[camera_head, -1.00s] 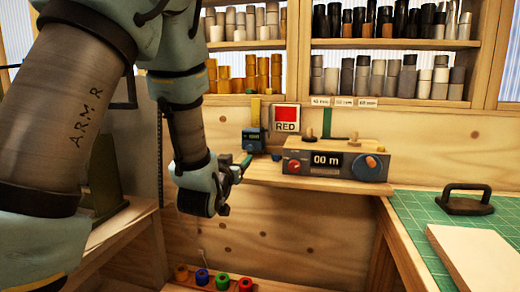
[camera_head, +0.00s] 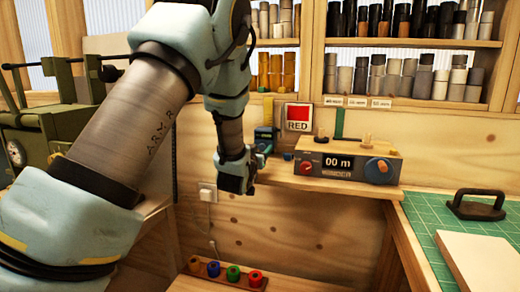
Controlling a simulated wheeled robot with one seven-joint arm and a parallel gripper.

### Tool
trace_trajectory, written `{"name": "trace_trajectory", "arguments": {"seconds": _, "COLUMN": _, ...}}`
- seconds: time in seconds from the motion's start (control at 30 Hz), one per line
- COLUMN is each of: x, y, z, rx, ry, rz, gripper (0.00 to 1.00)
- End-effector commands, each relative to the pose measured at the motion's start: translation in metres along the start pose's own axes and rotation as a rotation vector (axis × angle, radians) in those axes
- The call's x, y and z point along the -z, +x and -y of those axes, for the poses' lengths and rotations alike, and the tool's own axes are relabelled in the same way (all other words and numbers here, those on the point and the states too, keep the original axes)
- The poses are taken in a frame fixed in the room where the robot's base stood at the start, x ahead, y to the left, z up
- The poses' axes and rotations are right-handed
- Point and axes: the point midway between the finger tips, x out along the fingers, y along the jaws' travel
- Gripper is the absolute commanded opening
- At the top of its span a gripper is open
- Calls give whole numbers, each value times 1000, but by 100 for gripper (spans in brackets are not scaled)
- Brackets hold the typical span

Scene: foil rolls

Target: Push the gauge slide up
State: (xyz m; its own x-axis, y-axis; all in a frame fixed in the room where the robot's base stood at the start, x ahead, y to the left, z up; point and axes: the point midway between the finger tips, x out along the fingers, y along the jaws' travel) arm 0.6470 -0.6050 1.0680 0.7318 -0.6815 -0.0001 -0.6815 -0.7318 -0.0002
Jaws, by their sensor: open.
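The gauge (camera_head: 265,133) stands at the left end of the small wooden shelf. It has a dark blue body, and a yellow upright bar (camera_head: 268,109) rises above it. My gripper (camera_head: 261,156) is just below and in front of the gauge in the picture and hides its lower part. The jaws are open and appear empty. I cannot tell whether a finger touches the slide, as the parts are small and overlap.
A counter box reading "00 m" (camera_head: 345,163) with knobs stands to the right on the shelf (camera_head: 320,185). A red sign (camera_head: 298,117) is behind. A green cutting mat (camera_head: 425,215) with a black-handled tool (camera_head: 474,206) is at right.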

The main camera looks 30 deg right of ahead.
Motion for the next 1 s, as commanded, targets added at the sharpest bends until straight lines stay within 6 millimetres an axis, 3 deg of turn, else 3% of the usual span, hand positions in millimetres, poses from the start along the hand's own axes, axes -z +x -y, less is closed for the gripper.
{"name": "trace_trajectory", "arguments": {"seconds": 0.07, "x": 0, "y": 0, "z": 0, "rx": 0, "ry": 0, "rz": 0, "gripper": 58}}
{"name": "trace_trajectory", "arguments": {"seconds": 0.57, "x": 0, "y": 0, "z": 0, "rx": 0, "ry": 0, "rz": 0, "gripper": 1}}
{"name": "trace_trajectory", "arguments": {"seconds": 1.0, "x": 0, "y": 0, "z": 0, "rx": 0, "ry": 0, "rz": 0, "gripper": 0}}
